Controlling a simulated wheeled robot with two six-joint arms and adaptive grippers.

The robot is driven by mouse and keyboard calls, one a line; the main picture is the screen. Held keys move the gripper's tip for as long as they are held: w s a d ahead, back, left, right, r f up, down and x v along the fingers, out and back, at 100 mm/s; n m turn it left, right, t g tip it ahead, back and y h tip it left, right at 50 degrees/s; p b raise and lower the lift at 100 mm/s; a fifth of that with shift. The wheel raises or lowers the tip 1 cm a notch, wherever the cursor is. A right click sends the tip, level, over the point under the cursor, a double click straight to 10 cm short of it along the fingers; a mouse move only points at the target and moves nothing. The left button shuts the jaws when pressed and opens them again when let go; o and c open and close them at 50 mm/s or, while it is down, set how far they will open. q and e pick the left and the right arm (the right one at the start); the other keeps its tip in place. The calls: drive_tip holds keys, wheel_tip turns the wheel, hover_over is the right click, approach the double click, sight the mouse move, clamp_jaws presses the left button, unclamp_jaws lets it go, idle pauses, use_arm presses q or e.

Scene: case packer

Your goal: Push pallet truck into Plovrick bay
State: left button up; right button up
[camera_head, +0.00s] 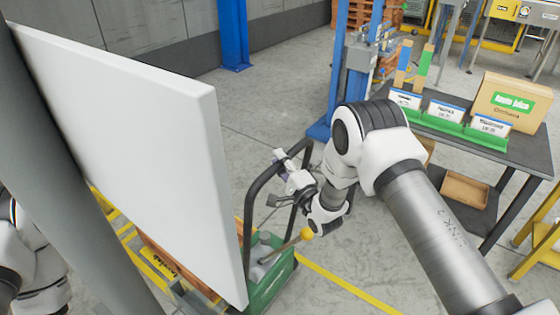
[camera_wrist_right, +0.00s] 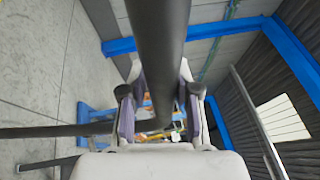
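The pallet truck (camera_head: 272,284) is green, with a black looped handle (camera_head: 250,207) and a yellow-knobbed lever. A large white slab shape hides much of it. My right gripper (camera_head: 280,182) is at the right side of the handle loop. In the right wrist view, its fingers (camera_wrist_right: 158,105) stand apart with a black handle bar (camera_wrist_right: 160,40) running between them. I cannot tell whether the pads touch the bar. My left gripper is not in view. No Plovrick sign can be read for certain; a yellow label (camera_head: 160,264) low at the left is too small.
A yellow floor line (camera_head: 345,284) runs right of the truck. A dark table (camera_head: 460,150) with green label holders and a cardboard box (camera_head: 510,102) stands at the right. Blue posts (camera_head: 233,35) rise at the back. Grey floor (camera_head: 270,105) is clear behind the truck.

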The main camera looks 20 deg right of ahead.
drive_tip(key=shift+s, duration=0.1)
clamp_jaws()
drive_tip(key=shift+w+a+b, duration=0.25)
drive_tip(key=shift+b, duration=0.25)
drive_tip(key=w+a+b, duration=0.3)
drive_tip(key=w+a, duration=0.1)
drive_tip(key=w, duration=0.1)
drive_tip(key=shift+w+a+f, duration=0.3)
drive_tip(key=shift+w+a, duration=0.1)
drive_tip(key=shift+o, duration=2.3)
unclamp_jaws()
drive_tip(key=shift+s, duration=0.1)
drive_tip(key=o, duration=0.3)
drive_tip(key=shift+s+d+r, duration=0.15)
drive_tip(key=shift+s+d, duration=0.05)
drive_tip(key=v, duration=1.2)
drive_tip(key=shift+s+r, duration=0.15)
drive_tip(key=shift+r, duration=0.05)
drive_tip(key=shift+a, duration=0.15)
